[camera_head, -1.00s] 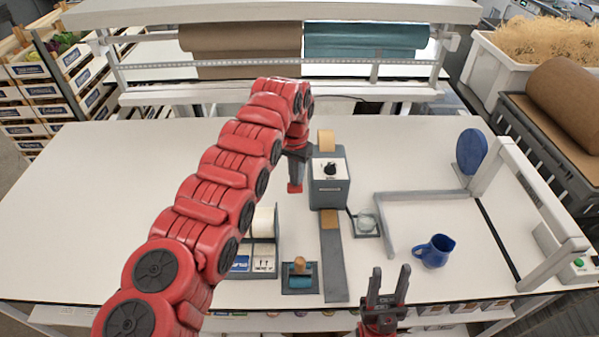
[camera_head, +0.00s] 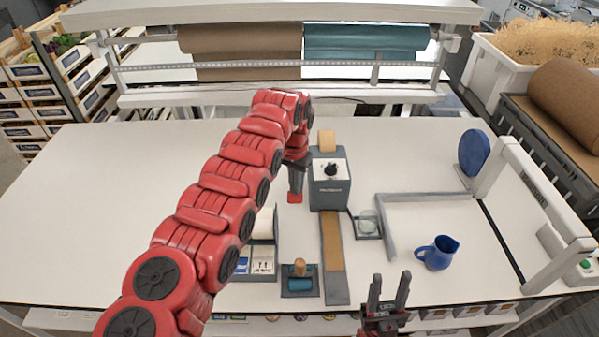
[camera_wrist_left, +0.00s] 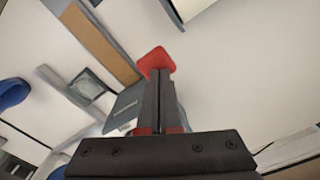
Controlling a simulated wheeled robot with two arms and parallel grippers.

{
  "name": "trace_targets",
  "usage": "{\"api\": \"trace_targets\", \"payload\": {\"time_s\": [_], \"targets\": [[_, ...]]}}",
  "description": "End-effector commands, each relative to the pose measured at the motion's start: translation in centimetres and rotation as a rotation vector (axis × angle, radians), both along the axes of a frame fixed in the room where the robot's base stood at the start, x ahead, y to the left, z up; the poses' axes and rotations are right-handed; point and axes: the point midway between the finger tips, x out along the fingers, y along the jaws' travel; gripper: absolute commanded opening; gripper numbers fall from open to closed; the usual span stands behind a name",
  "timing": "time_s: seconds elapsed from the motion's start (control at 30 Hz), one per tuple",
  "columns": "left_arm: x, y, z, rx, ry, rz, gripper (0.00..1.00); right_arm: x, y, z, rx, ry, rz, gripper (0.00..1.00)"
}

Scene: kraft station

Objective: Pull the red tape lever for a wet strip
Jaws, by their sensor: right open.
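The grey tape dispenser (camera_head: 330,188) stands mid-table with a dark knob on its light top. A brown tape strip (camera_head: 333,240) runs from its front down a grey board; it also shows in the left wrist view (camera_wrist_left: 108,48). The red lever (camera_head: 295,198) is at the dispenser's left side. My left gripper (camera_head: 296,180) points down at it. In the left wrist view the fingers are close together with the red lever (camera_wrist_left: 157,58) at their tips; the exact grip is partly hidden. My right gripper (camera_head: 388,290) is open and empty near the front edge.
A blue mug (camera_head: 437,252) and a grey angled frame (camera_head: 388,222) are to the right. A small glass dish (camera_head: 368,224) sits beside the dispenser. A wooden-handled roller (camera_head: 300,278) is near the front.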

Motion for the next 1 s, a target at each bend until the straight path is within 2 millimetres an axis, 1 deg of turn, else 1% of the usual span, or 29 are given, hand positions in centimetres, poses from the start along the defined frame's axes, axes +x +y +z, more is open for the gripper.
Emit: {"api": "trace_targets", "payload": {"time_s": [0.03,0.33,1.0], "targets": [[0.0,0.0,-0.6,0.0,0.0,0.0,0.0,0.0,0.0,-0.4,0.0,0.0,0.0,0.45],[0.0,0.0,-2.2,0.0,0.0,0.0,0.0,0.0,0.0,-1.5,0.0,0.0,0.0,0.45],[0.0,0.0,-2.5,0.001,0.001,0.0,0.0,0.0,0.0,-1.6,0.0,0.0,0.0,0.45]]}}
